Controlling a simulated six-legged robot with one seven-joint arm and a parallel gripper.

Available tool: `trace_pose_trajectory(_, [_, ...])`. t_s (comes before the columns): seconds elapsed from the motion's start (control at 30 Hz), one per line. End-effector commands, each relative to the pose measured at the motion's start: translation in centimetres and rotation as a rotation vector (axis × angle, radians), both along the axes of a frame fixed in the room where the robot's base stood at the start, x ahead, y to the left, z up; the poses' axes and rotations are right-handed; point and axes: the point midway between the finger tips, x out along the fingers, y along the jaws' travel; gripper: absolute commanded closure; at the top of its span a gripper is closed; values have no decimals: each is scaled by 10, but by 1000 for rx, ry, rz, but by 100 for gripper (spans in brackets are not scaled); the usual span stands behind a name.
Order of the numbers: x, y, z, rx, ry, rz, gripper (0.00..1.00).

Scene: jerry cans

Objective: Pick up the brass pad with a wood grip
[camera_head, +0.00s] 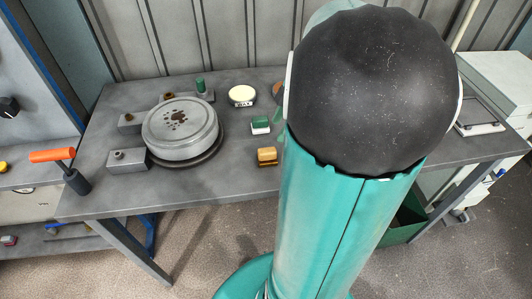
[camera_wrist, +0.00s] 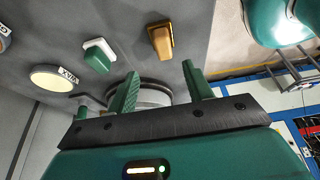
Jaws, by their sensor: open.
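The brass pad with a wood grip (camera_head: 267,156) sits on the grey table near its front edge, just left of my arm. In the wrist view the brass pad (camera_wrist: 162,41) is near the top middle, beyond my fingertips. My gripper (camera_wrist: 160,72) is open, with its two green fingers apart and nothing between them. The pad appears a short way ahead of the fingers, not touching them. In the head view my arm hides most of the gripper.
A green-topped white block (camera_head: 260,124) stands just behind the brass pad. A round cream-topped item (camera_head: 242,95) is farther back. An orange-handled tool (camera_head: 60,160) is at far left.

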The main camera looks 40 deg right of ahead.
Motion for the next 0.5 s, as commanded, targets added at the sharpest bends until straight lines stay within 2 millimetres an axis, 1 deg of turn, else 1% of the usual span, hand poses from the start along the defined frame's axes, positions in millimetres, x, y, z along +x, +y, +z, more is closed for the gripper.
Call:
trace_pose_trajectory(0.03, [1,4,-10,3,3,1,49])
trace_pose_trajectory(0.1, [3,9,-23,3,3,0,49])
trace_pose_trajectory(0.2, [7,13,-36,2,1,1,49])
trace_pose_trajectory(0.37, [10,16,-47,1,1,2,49])
trace_pose_trajectory(0.5, [12,22,-62,2,2,1,49])
